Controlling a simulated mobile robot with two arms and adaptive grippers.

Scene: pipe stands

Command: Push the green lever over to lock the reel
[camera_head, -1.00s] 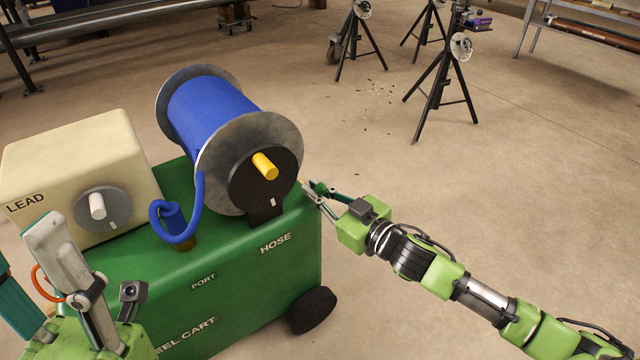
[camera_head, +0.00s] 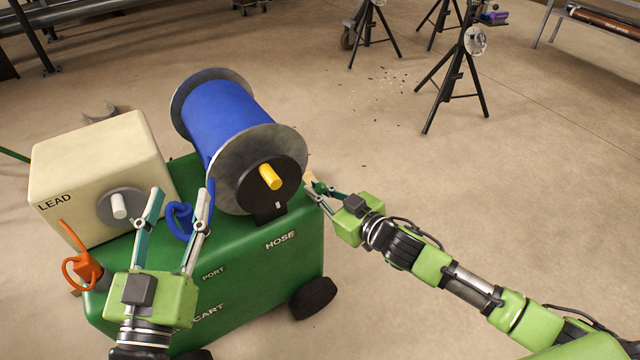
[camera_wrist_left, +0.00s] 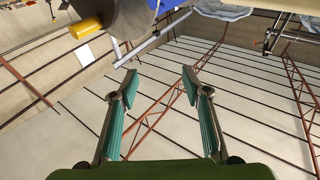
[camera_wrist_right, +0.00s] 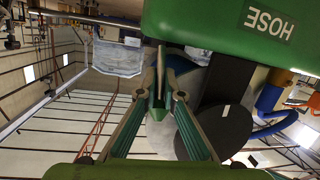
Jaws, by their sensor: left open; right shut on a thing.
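The green cart (camera_head: 250,262) carries the blue hose reel (camera_head: 228,118), with a black hub and a yellow handle (camera_head: 270,177). The green lever (camera_head: 320,187) is at the reel's right side, mostly hidden by my right gripper (camera_head: 316,190). In the right wrist view my right gripper (camera_wrist_right: 159,98) is shut on the lever (camera_wrist_right: 158,108), whose green part shows between the fingertips. My left gripper (camera_head: 181,192) is open and empty, over the cart in front of the blue hose end (camera_head: 180,220). In the left wrist view nothing is between its fingers (camera_wrist_left: 160,80).
A cream box (camera_head: 98,170) marked LEAD stands on the cart's left, with a white-handled dial. An orange plug (camera_head: 88,270) is at the cart's left edge. Black pipe stands (camera_head: 455,80) are at the back right. The floor right of the cart is clear.

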